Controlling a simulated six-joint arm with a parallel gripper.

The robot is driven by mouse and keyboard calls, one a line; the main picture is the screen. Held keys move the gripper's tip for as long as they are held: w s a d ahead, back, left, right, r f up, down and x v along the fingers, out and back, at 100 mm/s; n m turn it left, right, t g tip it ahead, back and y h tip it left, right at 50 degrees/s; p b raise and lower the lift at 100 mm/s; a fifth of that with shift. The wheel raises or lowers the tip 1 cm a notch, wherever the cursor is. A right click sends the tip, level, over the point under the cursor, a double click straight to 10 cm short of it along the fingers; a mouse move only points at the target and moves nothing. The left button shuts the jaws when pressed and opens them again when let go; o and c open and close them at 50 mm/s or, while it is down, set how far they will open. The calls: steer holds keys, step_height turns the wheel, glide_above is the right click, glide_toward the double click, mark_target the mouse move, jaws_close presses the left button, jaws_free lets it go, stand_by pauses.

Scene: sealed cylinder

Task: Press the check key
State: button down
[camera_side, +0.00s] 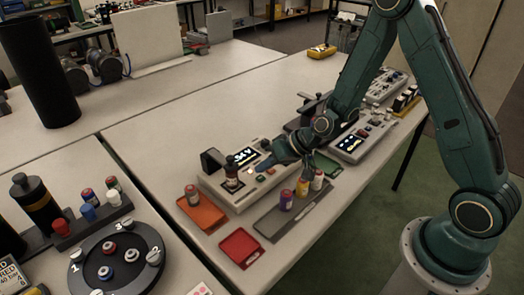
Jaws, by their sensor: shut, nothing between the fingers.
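A grey-white console (238,186) stands on the table, with a lit display (243,156) at its back and a few small keys (270,171) on its top face. The check key cannot be told apart from the others at this size. My arm reaches in from the right. My wrist covers part of the console's right side. My gripper (308,172) is small and dark in the side view, shut and empty, pointing down near the vials right of the console. Contact with anything cannot be made out.
A grey tray (268,224) holds purple, yellow and white-capped vials (287,199) in front of the console. An orange tray (203,215) and a red tray (240,247) lie nearby. Another console (362,137) stands behind. A round dark carousel (117,262) is at the lower left.

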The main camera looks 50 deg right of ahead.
mark_target(265, 178)
steer(key=shift+r, duration=2.3)
